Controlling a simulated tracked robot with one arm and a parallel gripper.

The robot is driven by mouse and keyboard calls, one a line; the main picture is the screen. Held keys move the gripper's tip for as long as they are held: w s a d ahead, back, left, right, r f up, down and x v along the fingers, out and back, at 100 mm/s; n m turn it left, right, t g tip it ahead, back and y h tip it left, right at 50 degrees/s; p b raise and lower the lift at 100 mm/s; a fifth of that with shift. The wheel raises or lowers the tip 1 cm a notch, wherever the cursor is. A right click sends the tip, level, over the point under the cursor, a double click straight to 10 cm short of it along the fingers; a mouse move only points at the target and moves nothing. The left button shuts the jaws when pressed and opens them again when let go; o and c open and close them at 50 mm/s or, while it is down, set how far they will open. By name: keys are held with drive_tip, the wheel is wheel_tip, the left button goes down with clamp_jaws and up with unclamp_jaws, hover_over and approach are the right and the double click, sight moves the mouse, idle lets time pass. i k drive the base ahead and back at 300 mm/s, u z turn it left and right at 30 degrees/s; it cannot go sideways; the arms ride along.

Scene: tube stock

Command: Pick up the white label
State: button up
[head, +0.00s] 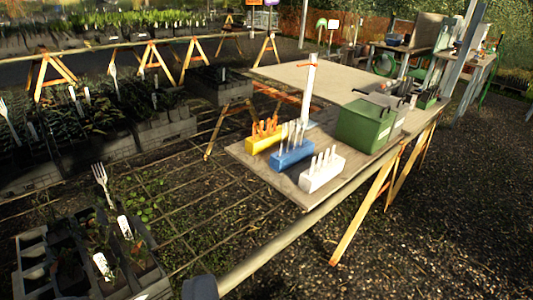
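Several white labels (325,158) stand upright in a white block (322,176) at the front corner of a wooden table. A blue block (292,157) beside it holds several pale upright labels (295,134). A yellow block (263,142) further left holds orange labels (265,126). Two white labels with dark marks, one upper (125,227) and one lower (103,266), stand in a pot tray at the lower left. I cannot tell which label the task means. My gripper's fingers are not visible. A dark rounded shape at the bottom edge may be part of me.
A green box (365,126) stands on the table (240,152) behind the blocks. A tall white stake (309,85) with a red band rises there. The dark pot tray (150,291) holds a white fork (102,183). Gravel ground (430,230) at right is clear.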

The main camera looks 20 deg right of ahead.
sight(311, 172)
drive_tip(key=z, duration=0.1)
drive_tip(key=i, duration=1.35)
drive_tip(key=z, duration=1)
drive_tip(key=i, duration=0.5)
drive_tip(key=z, duration=0.35)
